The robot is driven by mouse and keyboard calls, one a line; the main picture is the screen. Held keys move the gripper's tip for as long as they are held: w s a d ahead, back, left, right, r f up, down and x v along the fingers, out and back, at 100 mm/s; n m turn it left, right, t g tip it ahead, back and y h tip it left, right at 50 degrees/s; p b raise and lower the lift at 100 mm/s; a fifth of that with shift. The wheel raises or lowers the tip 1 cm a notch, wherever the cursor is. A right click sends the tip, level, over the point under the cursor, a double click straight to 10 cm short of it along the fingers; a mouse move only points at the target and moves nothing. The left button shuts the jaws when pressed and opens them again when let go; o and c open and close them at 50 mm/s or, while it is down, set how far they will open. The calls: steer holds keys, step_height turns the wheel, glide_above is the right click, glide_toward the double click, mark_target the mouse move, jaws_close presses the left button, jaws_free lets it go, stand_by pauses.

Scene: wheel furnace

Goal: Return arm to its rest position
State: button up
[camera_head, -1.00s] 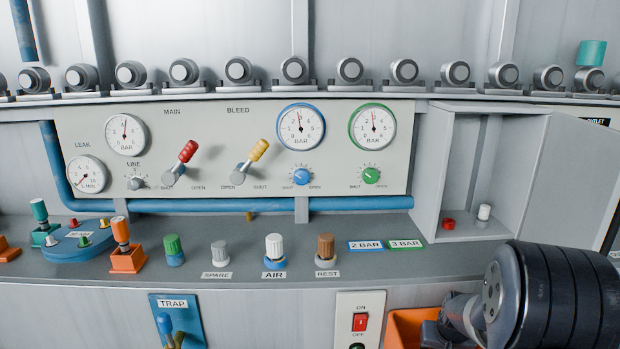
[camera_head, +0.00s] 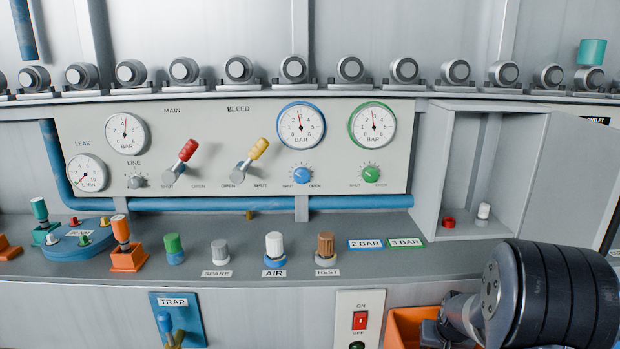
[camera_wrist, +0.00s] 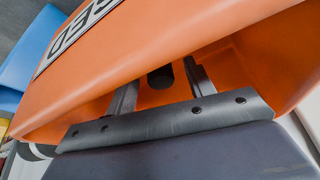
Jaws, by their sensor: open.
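My arm shows at the lower right of the head view as a dark ribbed joint (camera_head: 555,295), in front of the grey bench. My gripper is out of sight in the head view. In the wrist view my gripper (camera_wrist: 160,75) is open, its two fingers apart and pointing into the orange bin (camera_wrist: 190,35), which has a partly visible label. A dark round object (camera_wrist: 160,78) shows in the bin between the fingers. I cannot tell how deep the fingers are.
An open grey cabinet (camera_head: 430,175) stands above my arm, with a red and a white-topped piece inside. Several capped pieces stand along the bench (camera_head: 400,262). A switch plate (camera_head: 360,318) is left of the bin. A blue thing (camera_wrist: 35,50) lies beside the bin.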

step_height(320, 180, up, 16)
steer(key=p, duration=1.4)
steer(key=s+a+r+n+p, duration=0.1)
steer(key=a+p, duration=0.5)
steer(key=a, duration=0.1)
steer(key=shift+s+a+r+p, duration=0.15)
steer(key=shift+a+r+p, duration=0.05)
steer(key=shift+a+p, duration=0.2)
